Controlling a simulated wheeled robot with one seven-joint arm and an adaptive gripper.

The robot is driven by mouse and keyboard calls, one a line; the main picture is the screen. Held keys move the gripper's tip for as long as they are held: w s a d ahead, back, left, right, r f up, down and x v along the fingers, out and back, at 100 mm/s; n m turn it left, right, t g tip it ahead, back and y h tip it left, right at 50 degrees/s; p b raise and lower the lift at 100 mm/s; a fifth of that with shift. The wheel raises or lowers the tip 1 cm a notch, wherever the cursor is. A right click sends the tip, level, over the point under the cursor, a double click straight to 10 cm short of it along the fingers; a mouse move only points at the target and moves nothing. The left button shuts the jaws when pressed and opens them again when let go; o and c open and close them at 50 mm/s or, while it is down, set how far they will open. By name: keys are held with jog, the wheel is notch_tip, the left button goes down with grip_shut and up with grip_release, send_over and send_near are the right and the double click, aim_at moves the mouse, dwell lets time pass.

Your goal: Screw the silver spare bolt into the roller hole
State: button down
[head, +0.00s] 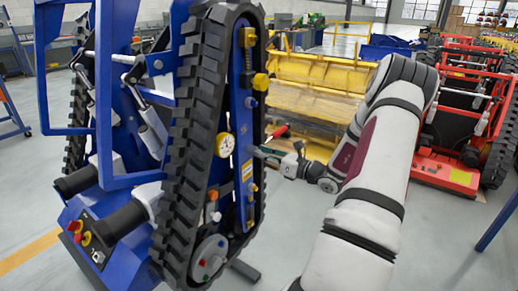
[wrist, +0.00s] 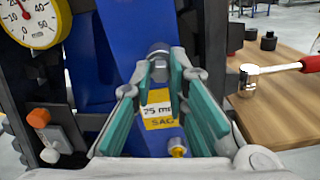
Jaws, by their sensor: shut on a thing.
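My gripper (head: 262,154) reaches from the right to the blue side plate (head: 242,120) of the tracked carrier. In the wrist view its teal-padded fingers (wrist: 160,72) close at their tips on a grey-silver bolt (wrist: 158,50), seen end-on against the blue plate. The bolt is too small to make out in the head view. I cannot tell whether the bolt touches the plate or sits in a hole. The roller hole is not visible; the fingers and bolt may cover it.
A dial gauge (head: 225,144) and an orange-capped fitting (wrist: 38,118) are left of the fingers. A yellow label (wrist: 158,112) and yellow-tipped fitting (wrist: 178,147) lie below the bolt. Black tracks surround the plate.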

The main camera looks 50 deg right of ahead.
jog(key=shift+m+p, duration=2.6)
jog(key=shift+m, duration=1.3)
jog(key=shift+s, duration=0.1)
jog(key=m+p, duration=0.4)
jog(key=m, duration=0.5)
jog(key=shift+d+f+m, duration=0.1)
jog(key=shift+m, duration=0.2)
